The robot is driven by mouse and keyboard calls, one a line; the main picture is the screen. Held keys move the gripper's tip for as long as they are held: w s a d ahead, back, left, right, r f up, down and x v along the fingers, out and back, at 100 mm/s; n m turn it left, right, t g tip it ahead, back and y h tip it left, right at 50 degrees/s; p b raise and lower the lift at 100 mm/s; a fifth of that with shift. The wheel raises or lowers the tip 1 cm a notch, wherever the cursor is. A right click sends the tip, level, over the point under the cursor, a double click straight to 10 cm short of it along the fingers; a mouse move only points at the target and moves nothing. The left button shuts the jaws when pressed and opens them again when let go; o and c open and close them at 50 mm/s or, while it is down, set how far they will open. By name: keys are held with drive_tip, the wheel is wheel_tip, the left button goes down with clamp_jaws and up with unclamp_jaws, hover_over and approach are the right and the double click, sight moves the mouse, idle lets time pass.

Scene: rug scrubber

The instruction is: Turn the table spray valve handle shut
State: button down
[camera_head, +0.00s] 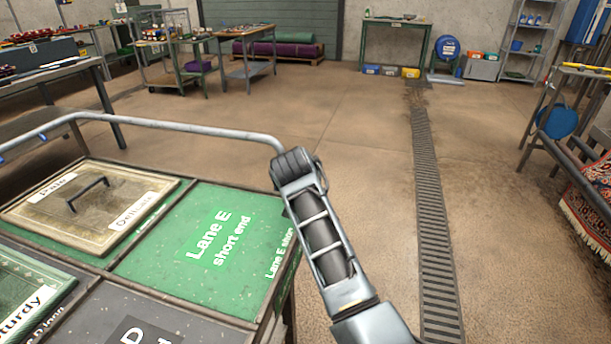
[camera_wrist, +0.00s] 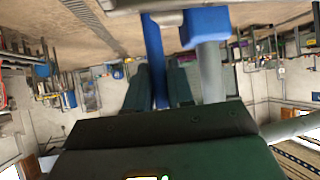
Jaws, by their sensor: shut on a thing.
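In the wrist view my gripper (camera_wrist: 160,84) shows as two dark green fingers above a dark green body. A narrow blue bar, which looks like the valve handle (camera_wrist: 153,48), runs down between the fingers, and they are closed on it. Beside it on the right a wider blue piece (camera_wrist: 205,25) sits on a grey pipe (camera_wrist: 212,72). How far the handle has turned cannot be told. The head view shows my arm reaching over the table's right edge, but the gripper and the valve do not show there.
A green "Lane E" table panel (camera_head: 190,265) lies left of my arm, with a grey rail (camera_head: 150,125) along its far side. A floor drain grate (camera_head: 432,200) runs to the right. The floor ahead is clear. A rack with a rug (camera_head: 592,195) stands at far right.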

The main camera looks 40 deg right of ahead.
drive_tip(key=shift+s+a+h+b, duration=0.1)
drive_tip(key=shift+a+h+b, duration=0.1)
drive_tip(key=shift+h+b, duration=0.15)
drive_tip(key=shift+r+t, duration=0.1)
drive_tip(key=shift+t, duration=0.2)
drive_tip(key=c, duration=1.1)
unclamp_jaws()
drive_tip(key=shift+v, duration=3.95)
